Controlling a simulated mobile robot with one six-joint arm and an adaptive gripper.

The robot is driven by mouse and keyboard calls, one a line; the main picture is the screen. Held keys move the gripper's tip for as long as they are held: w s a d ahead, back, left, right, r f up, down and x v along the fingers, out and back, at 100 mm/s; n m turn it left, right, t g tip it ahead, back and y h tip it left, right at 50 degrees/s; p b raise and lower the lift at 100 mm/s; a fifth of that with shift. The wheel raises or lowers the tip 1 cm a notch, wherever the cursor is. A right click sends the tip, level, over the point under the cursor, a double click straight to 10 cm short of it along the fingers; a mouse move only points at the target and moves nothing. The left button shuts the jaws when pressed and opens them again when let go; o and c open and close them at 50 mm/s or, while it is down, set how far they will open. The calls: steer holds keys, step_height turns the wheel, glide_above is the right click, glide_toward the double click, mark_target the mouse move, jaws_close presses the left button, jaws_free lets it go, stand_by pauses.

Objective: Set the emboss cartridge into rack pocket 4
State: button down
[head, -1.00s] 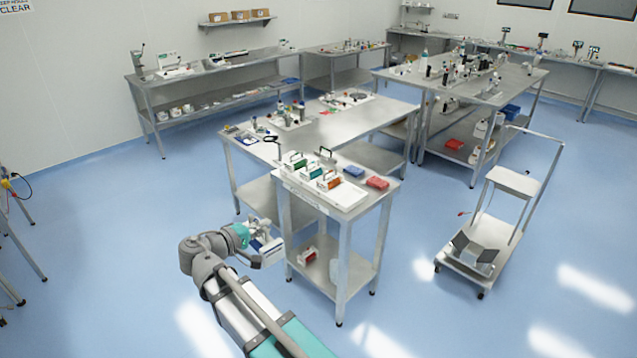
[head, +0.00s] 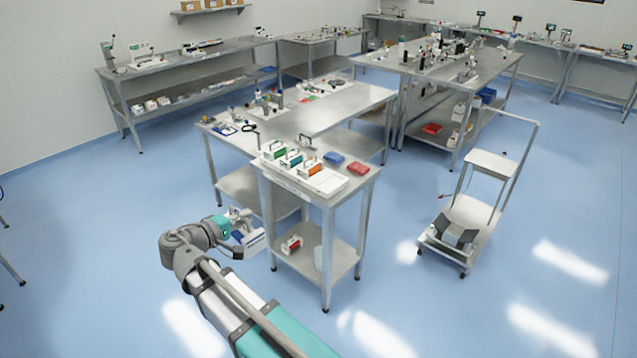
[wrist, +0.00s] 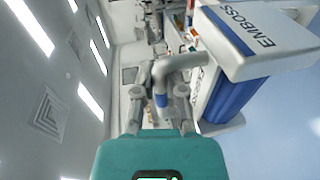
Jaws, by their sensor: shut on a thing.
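The emboss cartridge (wrist: 232,72) is white and blue, with EMBOSS on its face. It fills the upper right of the wrist view, turned sideways there. My gripper (wrist: 160,95) is shut on its grey curved handle. In the head view the held cartridge (head: 252,241) hangs in the air left of the small steel stand, below its top. The white rack (head: 328,186) sits on that stand, above and right of my gripper. Green (head: 273,150), teal (head: 291,158) and orange (head: 311,168) cartridges stand in it. Its front right end looks empty; pocket numbers are unreadable.
The steel stand (head: 322,197) has a lower shelf with a red-and-white cartridge (head: 291,245). Blue (head: 333,158) and red (head: 357,168) bins lie behind the rack. A long bench (head: 340,112) adjoins behind. A cart (head: 462,230) stands right. Floor around my arm is clear.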

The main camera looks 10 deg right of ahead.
step_height(320, 180, down, 7)
steer(key=b, duration=0.7)
steer(key=shift+f, duration=0.2)
steer(key=shift+d, duration=0.2)
